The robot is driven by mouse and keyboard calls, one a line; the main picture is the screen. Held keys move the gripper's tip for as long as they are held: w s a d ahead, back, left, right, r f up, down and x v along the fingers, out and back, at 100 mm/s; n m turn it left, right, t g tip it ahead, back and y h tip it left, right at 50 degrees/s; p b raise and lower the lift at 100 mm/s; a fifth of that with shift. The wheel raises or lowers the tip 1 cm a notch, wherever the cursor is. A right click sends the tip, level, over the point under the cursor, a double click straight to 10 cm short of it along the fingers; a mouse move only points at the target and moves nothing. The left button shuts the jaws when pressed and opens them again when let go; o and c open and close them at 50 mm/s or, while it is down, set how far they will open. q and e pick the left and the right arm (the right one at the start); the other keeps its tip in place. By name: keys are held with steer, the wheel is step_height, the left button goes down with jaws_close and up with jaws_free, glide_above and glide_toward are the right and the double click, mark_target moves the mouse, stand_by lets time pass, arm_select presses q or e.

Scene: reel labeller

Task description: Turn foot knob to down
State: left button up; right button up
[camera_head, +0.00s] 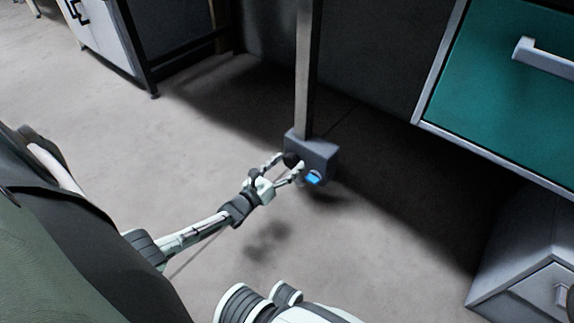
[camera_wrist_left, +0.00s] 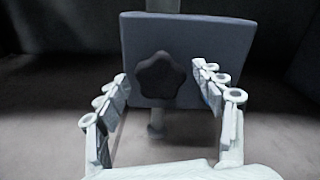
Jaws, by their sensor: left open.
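The foot knob (camera_wrist_left: 160,76) is a dark, star-shaped knob on the front face of a grey box (camera_wrist_left: 208,32). In the head view the box (camera_head: 318,150) sits low on a metal post, and the dark knob (camera_head: 291,159) shows on its left side, partly behind my gripper. My left gripper (camera_head: 287,171) is open right in front of the box. In the left wrist view its two fingers (camera_wrist_left: 162,88) stand wide apart, one on each side of the knob, with gaps to it. My right gripper does not show.
A blue-lit part (camera_head: 313,179) shows at the box's lower front. The upright post (camera_head: 306,70) rises from the box. A teal drawer (camera_head: 500,90) with a pale handle overhangs at the right, above a grey cabinet (camera_head: 530,250). The floor (camera_head: 200,150) at the left is clear.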

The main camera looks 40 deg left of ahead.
arm_select(q)
steer(key=c, duration=1.1)
steer(key=shift+c, duration=0.2)
steer(key=shift+n, duration=0.3)
